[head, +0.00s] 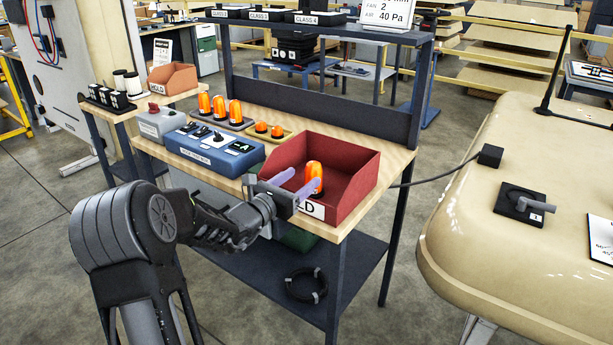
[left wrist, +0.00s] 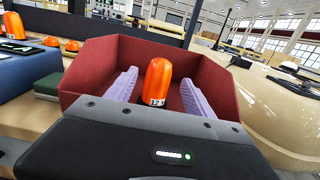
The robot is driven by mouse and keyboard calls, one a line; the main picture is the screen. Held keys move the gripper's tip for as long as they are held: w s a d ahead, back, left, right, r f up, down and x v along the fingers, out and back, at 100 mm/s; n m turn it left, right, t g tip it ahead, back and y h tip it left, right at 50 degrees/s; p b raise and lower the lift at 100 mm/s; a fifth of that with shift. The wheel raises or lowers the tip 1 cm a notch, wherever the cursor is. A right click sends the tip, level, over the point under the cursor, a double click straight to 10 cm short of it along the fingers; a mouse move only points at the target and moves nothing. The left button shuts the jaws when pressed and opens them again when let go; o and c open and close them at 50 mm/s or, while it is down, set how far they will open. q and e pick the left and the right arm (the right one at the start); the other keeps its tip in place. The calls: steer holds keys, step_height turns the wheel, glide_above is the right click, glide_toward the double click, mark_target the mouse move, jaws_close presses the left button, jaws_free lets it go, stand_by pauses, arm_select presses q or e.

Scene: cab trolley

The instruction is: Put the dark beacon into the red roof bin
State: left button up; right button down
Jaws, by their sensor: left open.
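An orange beacon (head: 314,176) stands upright inside the red bin (head: 362,188) at the front right of the workbench. In the left wrist view, the beacon (left wrist: 158,80) has a white label low on its front. My left gripper (head: 304,180) is open over the bin's front side. In the left wrist view its two pale purple fingers (left wrist: 159,84) reach into the red bin (left wrist: 100,62), one on each side of the beacon, with gaps showing. The bin's front label is partly covered. My right gripper is not in view.
A blue test box (head: 213,150) stands left of the bin. A smaller reddish bin (head: 174,79) stands at the back left. A beige cab roof (head: 480,215) is at right.

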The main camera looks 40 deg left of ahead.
arm_select(q)
steer(key=s, duration=0.8)
steer(key=shift+d, duration=0.1)
stand_by(0.5)
steer(key=s+d+f+m+g+h+p, duration=0.1)
steer(key=s+d+f+m+g, duration=0.45)
steer(key=f, duration=0.55)
steer(key=s+d+f+m+g, duration=0.4)
steer(key=d+f+m, duration=0.25)
steer(key=f, duration=0.45)
steer(key=s+d+f+m+g+h+p, duration=0.1)
steer(key=s+d+f+m+g, duration=0.5)
steer(key=f, duration=0.5)
steer(key=s+d+f+m+g+h+p, duration=0.1)
steer(key=s+d+m, duration=0.3)
steer(key=d+m, duration=0.4)
steer(key=s+d+f+m+h+p, duration=0.1)
steer(key=s+d+m, duration=0.4)
steer(key=d, duration=1)
steer(key=f+m+p, duration=0.1)
steer(key=m, duration=0.2)
steer(key=shift+s+d+f+g+h+p, duration=0.15)
steer(key=shift+d+f+g+h+p, duration=0.15)
steer(key=shift+f+g, duration=0.1)
